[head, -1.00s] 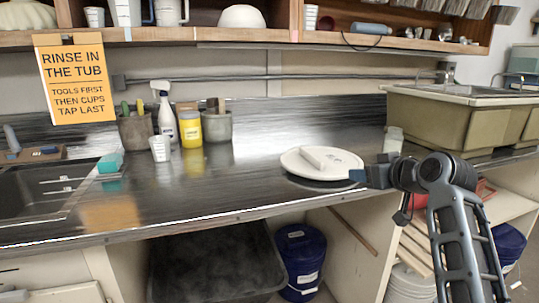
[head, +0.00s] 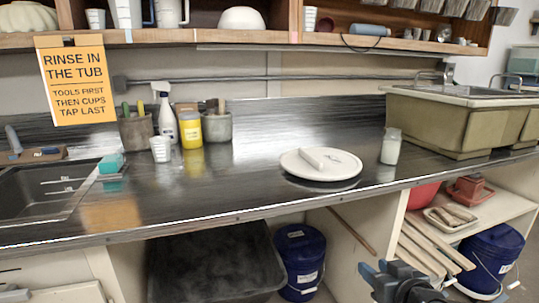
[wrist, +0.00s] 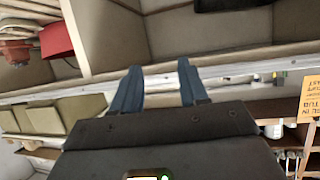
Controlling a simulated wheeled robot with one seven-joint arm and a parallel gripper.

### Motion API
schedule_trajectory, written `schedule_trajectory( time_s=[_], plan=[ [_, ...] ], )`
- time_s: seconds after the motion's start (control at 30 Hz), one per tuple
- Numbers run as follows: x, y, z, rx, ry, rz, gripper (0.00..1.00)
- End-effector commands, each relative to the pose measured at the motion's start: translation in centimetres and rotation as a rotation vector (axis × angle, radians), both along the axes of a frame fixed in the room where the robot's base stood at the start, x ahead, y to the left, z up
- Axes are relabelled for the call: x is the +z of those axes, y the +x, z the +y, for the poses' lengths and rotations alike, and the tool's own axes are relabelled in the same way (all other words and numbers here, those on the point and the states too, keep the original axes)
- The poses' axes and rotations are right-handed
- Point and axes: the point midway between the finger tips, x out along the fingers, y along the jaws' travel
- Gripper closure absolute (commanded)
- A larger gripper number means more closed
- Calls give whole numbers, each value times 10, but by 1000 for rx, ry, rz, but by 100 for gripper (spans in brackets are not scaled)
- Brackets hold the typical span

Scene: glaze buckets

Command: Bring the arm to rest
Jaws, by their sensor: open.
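My gripper (head: 378,270) shows at the bottom edge of the head view, low in front of the counter's underside and apart from the counter. Only its blue fingers and part of the dark wrist are in that view. In the wrist view my gripper (wrist: 159,68) has its two blue fingers spread, with nothing between them. The rest of my arm is out of the head view.
The counter (head: 240,190) holds a white round board (head: 322,174), a white jar (head: 391,147) and a tub (head: 450,122). A blue bucket (head: 300,262) stands below. Wooden strips (head: 432,245) and a red bowl (head: 422,194) sit on the lower right shelving.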

Motion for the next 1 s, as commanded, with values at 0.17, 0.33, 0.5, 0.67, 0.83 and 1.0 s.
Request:
schedule_trajectory(
  time_s=[0.17, 0.33, 0.5, 0.67, 0.83, 1.0],
  plan=[
    [-44, -73, 2, -51, -1, 1, 57],
    [-68, -143, 2, -91, -6, -10, 57],
    [-76, -214, 4, -122, -11, -26, 57],
    [-73, -280, 6, -141, -16, -39, 57],
    [-55, -345, 8, -153, -19, -57, 57],
    [-26, -404, 12, -156, -19, -78, 57]
  ],
)
